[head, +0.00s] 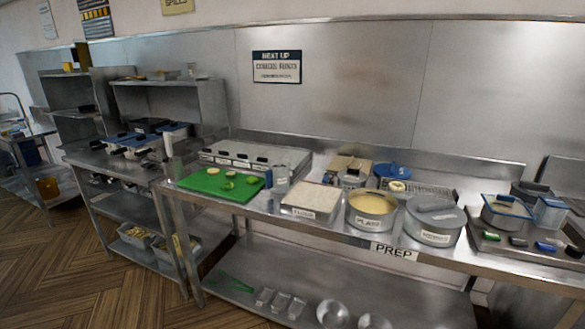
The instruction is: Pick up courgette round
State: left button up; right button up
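Several small courgette rounds lie on the green cutting board (196,181) at the left end of the prep table. A courgette round (231,175) with a pale face lies near the middle of the board. Another round (251,180) lies to its right, and a greener piece (228,186) lies just in front. A paler, yellowish piece (212,171) lies towards the back of the board. The pieces are small, so their exact faces are hard to tell. Neither of my grippers shows in the head view.
On the steel prep table, right of the board, stand a clear jug (280,178), a flour tray (311,200), a batter pot (371,207) and a lidded pot (434,220). A wire rack (430,190) is behind. A lower shelf (330,286) holds bowls and tongs.

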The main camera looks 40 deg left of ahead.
aim_at(230, 174)
jog(key=u, duration=1.65)
